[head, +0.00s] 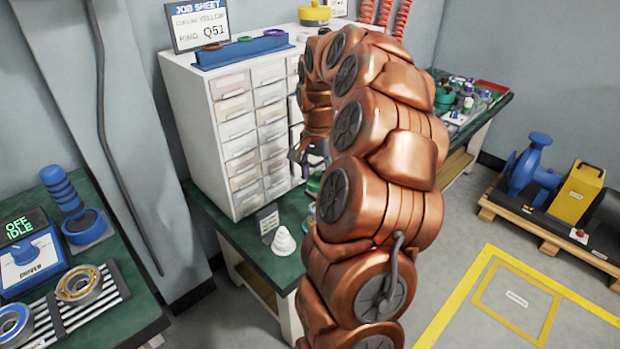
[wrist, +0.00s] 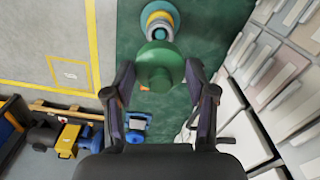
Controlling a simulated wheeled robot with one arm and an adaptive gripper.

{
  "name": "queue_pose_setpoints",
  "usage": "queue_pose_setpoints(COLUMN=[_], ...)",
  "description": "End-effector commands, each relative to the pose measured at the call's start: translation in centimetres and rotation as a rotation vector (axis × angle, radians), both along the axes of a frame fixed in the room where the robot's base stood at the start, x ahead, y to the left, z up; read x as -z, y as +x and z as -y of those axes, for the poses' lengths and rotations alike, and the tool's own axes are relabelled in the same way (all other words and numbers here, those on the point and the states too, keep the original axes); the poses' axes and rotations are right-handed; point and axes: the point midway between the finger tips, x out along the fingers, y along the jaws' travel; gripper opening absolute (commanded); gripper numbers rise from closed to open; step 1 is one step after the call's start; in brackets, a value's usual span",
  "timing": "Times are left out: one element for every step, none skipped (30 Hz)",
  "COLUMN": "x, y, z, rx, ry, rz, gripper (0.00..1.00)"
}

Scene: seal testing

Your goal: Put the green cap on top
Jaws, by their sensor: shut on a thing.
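The green cap (wrist: 160,66) is a round disc with a raised round middle, seen in the wrist view. My gripper (wrist: 161,78) is shut on it, one finger on each side. A stack with yellow and blue ring-shaped parts (wrist: 160,20) stands on the green bench top, just beyond the cap in the picture. The cap overlaps the stack's near side, and I cannot tell whether they touch. In the head view my gripper (head: 306,152) is small and partly hidden by my copper arm, in front of the drawer cabinet. The arm hides most of the stack there.
The white drawer cabinet (head: 240,130) stands close beside my gripper. A white stepped cone (head: 283,241) and a small card (head: 267,219) are on the green bench (head: 240,236). A blue object (wrist: 135,127) lies below the cap in the wrist view. A pump pallet stands right.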

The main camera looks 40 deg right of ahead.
Motion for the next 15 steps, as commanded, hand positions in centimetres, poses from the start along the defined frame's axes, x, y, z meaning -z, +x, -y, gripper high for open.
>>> queue_pose_setpoints(x=[0.1,0.1,0.3,0.4,0.5,0.8,1.0,1.2,1.1,1.1,1.1,1.2,1.2,1.3,1.5], y=[-0.1,-0.1,-0.1,0.0,0.0,0.0,0.0,0.0,0.1,0.1,0.1,0.1,0.1,0.1,0.1], z=[0.0,0.0,0.0,0.0,0.0,-0.1,-0.1,-0.1,-0.1,-0.1,-0.1,-0.2,-0.2,-0.2,-0.2], rx=[0.003,0.003,0.002,0.002,0.001,0.000,0.000,-0.001,-0.001,-0.002,-0.002,-0.003,-0.003,-0.003,-0.003], ry=[0.001,0.001,0.001,0.001,0.001,0.002,0.002,0.002,0.001,0.001,0.001,0.000,0.000,0.000,0.000], rz=[0.000,0.000,0.000,0.000,0.000,0.000,0.000,0.000,0.001,0.001,0.001,0.001,0.001,0.001,0.002], gripper=[0.35,0.35,0.35,0.35,0.35,0.35,0.35,0.35,0.35,0.35,0.35,0.35,0.35,0.35,0.35])
